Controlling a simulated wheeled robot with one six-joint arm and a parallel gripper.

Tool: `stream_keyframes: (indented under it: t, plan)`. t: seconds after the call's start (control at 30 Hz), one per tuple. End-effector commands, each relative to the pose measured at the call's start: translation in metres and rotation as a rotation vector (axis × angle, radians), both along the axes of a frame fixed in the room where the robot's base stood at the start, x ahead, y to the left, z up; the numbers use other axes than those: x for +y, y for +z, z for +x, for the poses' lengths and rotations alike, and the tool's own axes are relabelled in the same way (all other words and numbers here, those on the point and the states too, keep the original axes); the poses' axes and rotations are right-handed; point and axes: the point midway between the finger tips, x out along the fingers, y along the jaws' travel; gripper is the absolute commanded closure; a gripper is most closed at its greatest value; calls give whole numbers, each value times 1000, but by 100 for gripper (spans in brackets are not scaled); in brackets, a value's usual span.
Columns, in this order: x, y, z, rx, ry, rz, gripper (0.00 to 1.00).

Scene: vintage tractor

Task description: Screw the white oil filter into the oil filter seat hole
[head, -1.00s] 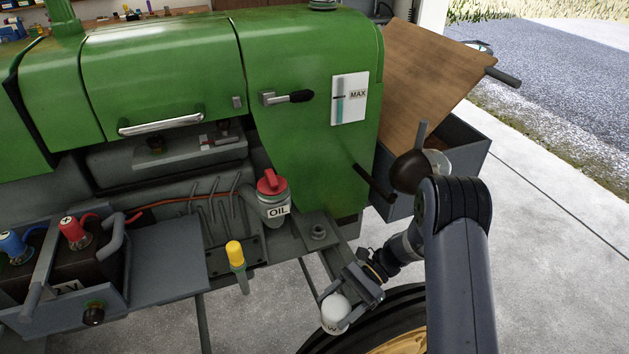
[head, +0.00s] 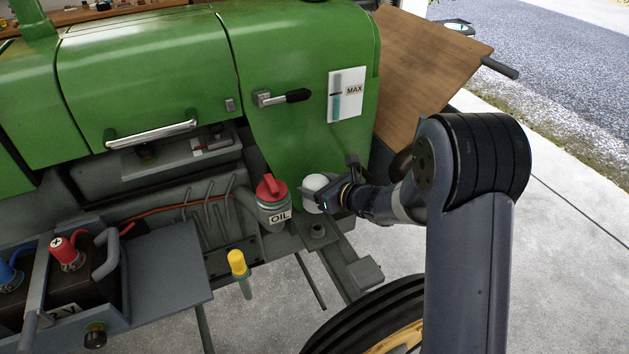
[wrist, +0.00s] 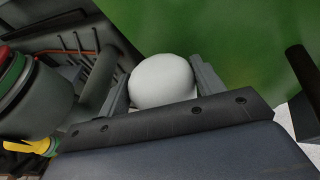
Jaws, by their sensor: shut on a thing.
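The white oil filter (head: 314,187) is held in my gripper (head: 328,192), beside the green tractor body. The gripper is shut on it; in the wrist view the filter's round white top (wrist: 162,82) sits between the two fingers. The oil filter seat hole (head: 317,230) is a dark round opening in the grey ledge. In the head view the filter is just above and behind the seat, apart from it as far as I can tell. The filter's lower end is partly hidden, and the seat does not show in the wrist view.
A grey OIL container with a red cap (head: 271,196) stands close to the left of the filter. A yellow-topped dipstick (head: 237,263) is at lower left. A wooden panel (head: 420,65) rises at back right. A tyre (head: 375,325) lies below.

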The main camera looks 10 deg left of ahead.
Motion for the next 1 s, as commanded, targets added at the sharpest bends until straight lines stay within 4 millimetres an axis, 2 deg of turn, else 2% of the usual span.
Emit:
stream_keyframes:
  t: [0.6,1.0]
  plan:
    - [-4,-1,-2,-3,-10,3,67]
    - [-4,-39,-2,-2,-8,2,67]
